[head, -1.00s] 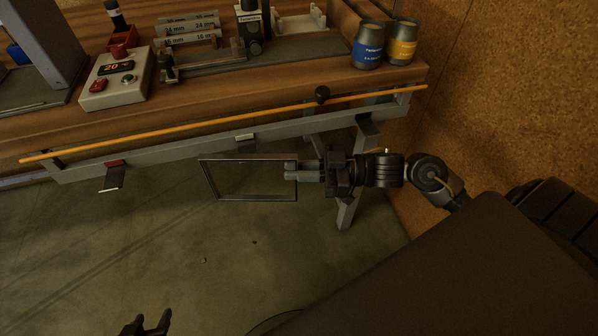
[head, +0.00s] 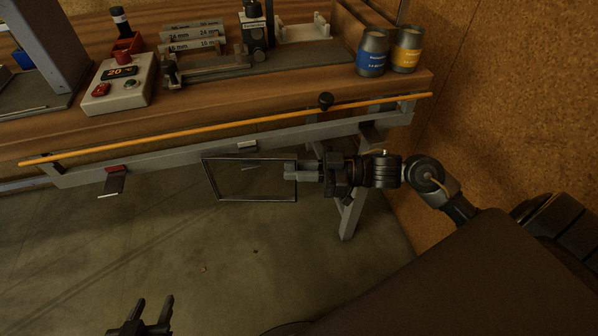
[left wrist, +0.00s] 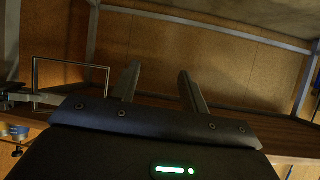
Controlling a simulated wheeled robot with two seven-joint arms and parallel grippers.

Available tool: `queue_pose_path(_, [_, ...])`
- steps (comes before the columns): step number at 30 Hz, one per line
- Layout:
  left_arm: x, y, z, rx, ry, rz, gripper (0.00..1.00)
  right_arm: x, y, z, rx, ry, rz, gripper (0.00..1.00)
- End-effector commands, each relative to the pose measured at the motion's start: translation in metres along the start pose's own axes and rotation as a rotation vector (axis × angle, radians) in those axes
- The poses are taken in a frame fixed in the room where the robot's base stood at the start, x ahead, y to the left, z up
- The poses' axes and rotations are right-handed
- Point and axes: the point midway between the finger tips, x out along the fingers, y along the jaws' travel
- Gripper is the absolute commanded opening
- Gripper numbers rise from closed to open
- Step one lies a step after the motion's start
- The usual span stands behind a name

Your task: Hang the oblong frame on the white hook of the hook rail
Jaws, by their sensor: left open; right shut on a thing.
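The oblong frame (head: 245,201) is a thin dark rectangle with an open middle. My right gripper (head: 290,170) is shut on its right side and holds it in front of the hook rail (head: 190,153). The white hook (head: 247,144) is on the rail just above the frame's top edge. A pale hook part shows through the opening; I cannot tell whether it passes through or lies behind. The frame also shows in the left wrist view (left wrist: 70,61). My left gripper (head: 153,308) is open and empty at the bottom, away from the frame; its fingers show in the left wrist view (left wrist: 160,85).
A red hook (head: 115,169) is further left on the rail, and another hook (head: 372,132) is to the right. An orange rod (head: 200,131) runs above the rail. A control box (head: 120,85) and two cans (head: 373,52) stand on the bench. The floor below is clear.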

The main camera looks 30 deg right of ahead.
Motion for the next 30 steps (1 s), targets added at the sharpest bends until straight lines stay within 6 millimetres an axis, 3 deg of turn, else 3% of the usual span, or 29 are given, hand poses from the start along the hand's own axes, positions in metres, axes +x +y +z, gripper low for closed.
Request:
queue_pose_path(12, [-0.004, -0.006, 0.016, -0.011, -0.095, -0.018, 0.44, 0.001, 0.004, 0.003, -0.001, 0.002, -0.001, 0.00])
queue_pose_path(30, [-0.004, -0.007, 0.018, -0.012, -0.108, -0.021, 0.44, 0.001, 0.004, 0.004, -0.001, 0.001, -0.001, 0.00])
